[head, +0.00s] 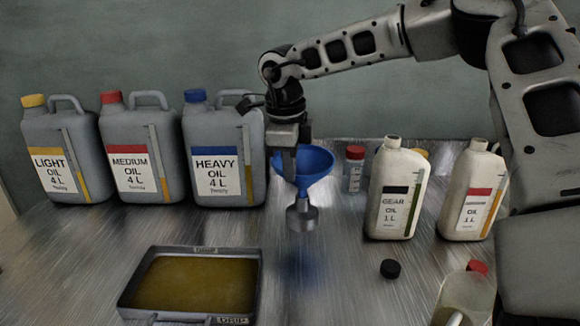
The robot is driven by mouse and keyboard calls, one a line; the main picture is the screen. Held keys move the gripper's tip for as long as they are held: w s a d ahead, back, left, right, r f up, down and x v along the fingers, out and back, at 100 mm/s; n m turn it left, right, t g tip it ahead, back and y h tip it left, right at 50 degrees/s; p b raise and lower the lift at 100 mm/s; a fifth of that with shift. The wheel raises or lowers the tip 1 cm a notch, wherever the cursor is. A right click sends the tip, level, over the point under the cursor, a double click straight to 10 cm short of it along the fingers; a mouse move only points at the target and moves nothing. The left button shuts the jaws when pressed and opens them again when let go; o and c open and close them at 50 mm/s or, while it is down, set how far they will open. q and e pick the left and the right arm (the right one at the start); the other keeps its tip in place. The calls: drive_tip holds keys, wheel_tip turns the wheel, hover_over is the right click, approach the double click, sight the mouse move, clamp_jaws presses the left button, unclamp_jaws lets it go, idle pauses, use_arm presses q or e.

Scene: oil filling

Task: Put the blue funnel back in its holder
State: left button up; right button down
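The blue funnel (318,163) is upright above the metal table, left of the gear oil bottle. A grey metal cylindrical piece (301,215) shows directly under its cone; I cannot tell whether it is the funnel's spout or part of a holder. My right gripper (289,168) points down at the funnel's left rim and appears shut on it, with a finger in front of the rim. A blue reflection lies lower on the table, apart from the funnel. No separate holder can be made out. My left gripper is not in view.
Light (60,150), medium (142,148) and heavy oil cans (222,150) stand at the left back. An oil-filled tray (128,290) lies in front. Gear oil (398,190) and another white bottle (470,192) stand right. A black cap (390,268) and a translucent container (465,300) are nearer.

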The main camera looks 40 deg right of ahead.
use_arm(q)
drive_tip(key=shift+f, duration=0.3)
use_arm(e)
drive_tip(key=shift+f, duration=0.3)
use_arm(q)
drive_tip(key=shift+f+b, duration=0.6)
drive_tip(key=shift+b, duration=0.25)
use_arm(e)
drive_tip(key=shift+f, duration=0.75)
drive_tip(key=c, duration=1.6)
unclamp_jaws()
use_arm(q)
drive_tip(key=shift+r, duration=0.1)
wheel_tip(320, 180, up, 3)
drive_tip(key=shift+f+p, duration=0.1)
drive_tip(key=shift+p, duration=0.7)
use_arm(e)
wheel_tip(320, 180, up, 16)
drive_tip(key=a, duration=0.1)
drive_tip(key=shift+s+a, duration=0.35)
drive_tip(key=shift+a, duration=0.05)
drive_tip(key=shift+f, duration=0.1)
